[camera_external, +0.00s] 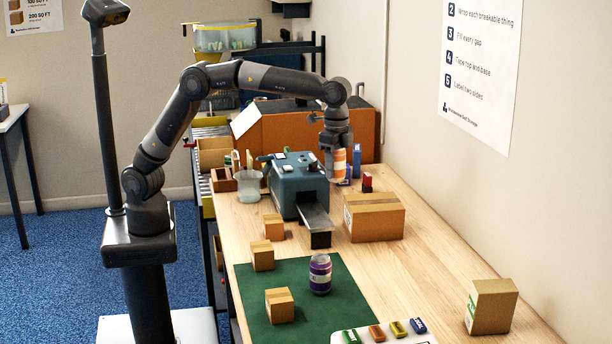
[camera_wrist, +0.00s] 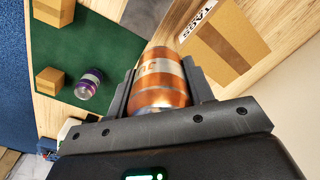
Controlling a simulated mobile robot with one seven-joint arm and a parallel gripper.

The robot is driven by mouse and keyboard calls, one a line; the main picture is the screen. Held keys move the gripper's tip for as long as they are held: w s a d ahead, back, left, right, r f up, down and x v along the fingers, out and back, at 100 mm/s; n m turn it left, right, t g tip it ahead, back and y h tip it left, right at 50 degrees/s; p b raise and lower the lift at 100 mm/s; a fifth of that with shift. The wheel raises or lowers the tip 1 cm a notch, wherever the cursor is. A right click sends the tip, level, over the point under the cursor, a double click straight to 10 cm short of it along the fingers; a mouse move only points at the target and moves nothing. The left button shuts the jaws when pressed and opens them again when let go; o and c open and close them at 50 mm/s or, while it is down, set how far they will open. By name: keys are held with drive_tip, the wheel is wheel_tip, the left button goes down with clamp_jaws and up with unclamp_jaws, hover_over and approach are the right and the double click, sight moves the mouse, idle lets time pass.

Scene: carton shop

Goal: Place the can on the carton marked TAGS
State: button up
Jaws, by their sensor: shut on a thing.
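My gripper (camera_external: 337,148) is shut on an orange and silver can (camera_external: 338,163) and holds it up above the far part of the table, behind the large carton. In the wrist view the can (camera_wrist: 160,80) sits between the two fingers of my gripper (camera_wrist: 158,92). A large brown carton (camera_external: 374,220) stands on the wooden table. In the wrist view this carton (camera_wrist: 225,45) lies to the right of the can and bears a white label reading TAGS. The can is apart from the carton.
A teal tape machine (camera_external: 290,185) stands left of the carton. Another carton (camera_external: 491,306) stands at the right. Wood right of the large carton is clear.

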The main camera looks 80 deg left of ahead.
drive_tip(key=shift+s+d+r, duration=0.25)
drive_tip(key=shift+s+d, duration=0.2)
drive_tip(key=shift+d, duration=0.05)
drive_tip(key=shift+s+d+r, duration=0.25)
drive_tip(key=shift+s+d, duration=0.15)
drive_tip(key=shift+d, duration=0.1)
hover_over(355, 204)
wheel_tip(355, 204, down, 7)
drive_tip(key=shift+f, duration=1.95)
drive_tip(key=shift+f, duration=0.1)
drive_tip(key=o, duration=0.9)
wheel_tip(355, 204, up, 12)
drive_tip(key=shift+a+r, duration=0.15)
drive_tip(key=shift+r, duration=0.05)
